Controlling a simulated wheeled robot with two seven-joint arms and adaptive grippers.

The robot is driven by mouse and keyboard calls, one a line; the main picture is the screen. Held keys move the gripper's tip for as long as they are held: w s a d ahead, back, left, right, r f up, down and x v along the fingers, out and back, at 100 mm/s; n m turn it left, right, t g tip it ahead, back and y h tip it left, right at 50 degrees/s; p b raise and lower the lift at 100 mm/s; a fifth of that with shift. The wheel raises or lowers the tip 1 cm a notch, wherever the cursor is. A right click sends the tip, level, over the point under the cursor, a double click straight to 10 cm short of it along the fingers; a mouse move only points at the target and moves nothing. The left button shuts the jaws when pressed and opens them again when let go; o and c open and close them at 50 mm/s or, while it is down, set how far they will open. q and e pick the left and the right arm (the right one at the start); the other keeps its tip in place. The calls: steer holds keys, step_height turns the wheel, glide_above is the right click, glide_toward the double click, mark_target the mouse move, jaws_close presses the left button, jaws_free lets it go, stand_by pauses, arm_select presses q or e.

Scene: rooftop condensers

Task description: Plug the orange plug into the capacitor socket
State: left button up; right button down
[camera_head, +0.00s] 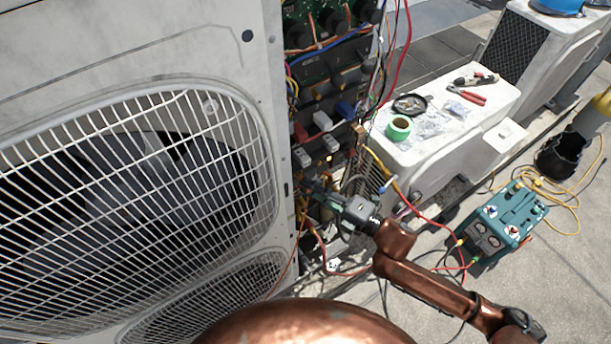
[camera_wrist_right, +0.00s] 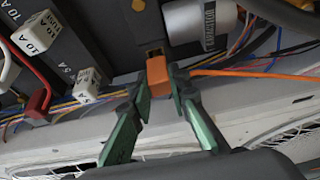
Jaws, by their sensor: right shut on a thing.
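In the right wrist view, the orange plug (camera_wrist_right: 157,76) sits between the green fingertips of my right gripper (camera_wrist_right: 160,88), which is shut on it. Its orange cable runs off to the right. A small dark socket (camera_wrist_right: 153,51) with an orange-brown inside lies just beyond the plug's front end, beside the grey cylindrical capacitor (camera_wrist_right: 200,25). The plug's front is very close to the socket; I cannot tell whether they touch. In the head view my right gripper (camera_head: 314,190) reaches into the open condenser cabinet, and the plug is too small to make out. My left gripper is not in view.
White fuse blocks (camera_wrist_right: 38,34) and red and white wires stand left in the wrist view. The big fan grille (camera_head: 140,180) fills the left of the head view. A white unit (camera_head: 450,110) bears tools and green tape. A teal gauge box (camera_head: 500,225) stands on the ground.

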steer(key=shift+w+a, duration=0.45)
steer(key=shift+w, duration=0.2)
stand_by(0.8)
steer(key=c, duration=1.7)
jaws_free()
steer(key=shift+c, duration=0.2)
